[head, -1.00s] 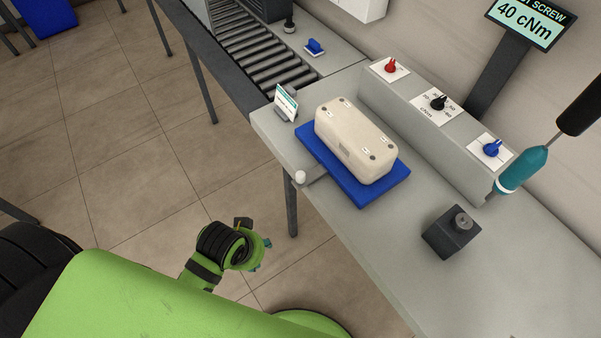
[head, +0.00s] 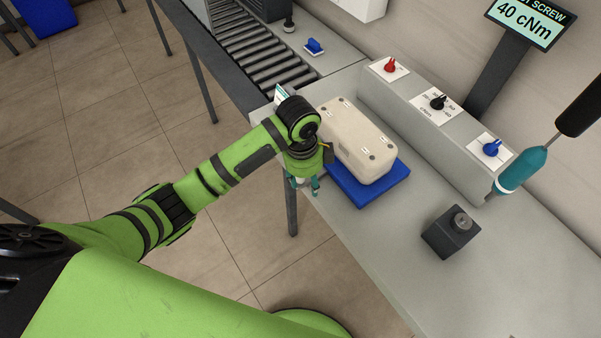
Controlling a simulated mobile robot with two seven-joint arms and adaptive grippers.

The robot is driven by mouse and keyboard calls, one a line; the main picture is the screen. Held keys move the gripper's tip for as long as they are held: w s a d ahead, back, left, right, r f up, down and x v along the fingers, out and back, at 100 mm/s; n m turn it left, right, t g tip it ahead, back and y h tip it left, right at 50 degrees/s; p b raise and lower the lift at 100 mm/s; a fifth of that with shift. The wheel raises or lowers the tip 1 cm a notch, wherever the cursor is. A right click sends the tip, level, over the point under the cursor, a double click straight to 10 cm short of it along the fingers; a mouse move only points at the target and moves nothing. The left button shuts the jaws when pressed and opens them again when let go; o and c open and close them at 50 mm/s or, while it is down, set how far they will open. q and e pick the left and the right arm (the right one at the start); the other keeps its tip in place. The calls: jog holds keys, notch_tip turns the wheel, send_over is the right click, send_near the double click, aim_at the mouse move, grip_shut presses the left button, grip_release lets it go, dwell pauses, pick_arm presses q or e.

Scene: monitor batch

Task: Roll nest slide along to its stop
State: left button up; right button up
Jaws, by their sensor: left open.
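The nest slide is a blue plate (head: 362,194) on the grey bench, with a cream monitor housing (head: 358,140) lying on it. A small white knob on a short arm at the slide's near left side is now mostly hidden by my left gripper. My left gripper (head: 304,187) points down at the bench's near edge, just left of the slide. Its teal fingertips are apart, around or just above where the knob is; I cannot tell whether they touch it. My right gripper is not in view.
A roller conveyor (head: 262,48) runs at the back left. A raised ledge with red, black (head: 438,102) and blue knobs stands behind the slide. A dark block (head: 451,232) and a hanging teal screwdriver (head: 521,170) are to the right. The bench between slide and block is clear.

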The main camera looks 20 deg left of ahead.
pick_arm(q)
jog(key=w+a+r+m, duration=0.1)
jog(key=w+a+r+m+y, duration=0.1)
jog(key=w, duration=0.1)
jog(key=shift+w+a+r, duration=0.15)
jog(key=shift+a, duration=0.2)
jog(key=shift+f+p, duration=0.6)
jog(key=shift+f, duration=2.8)
grip_shut()
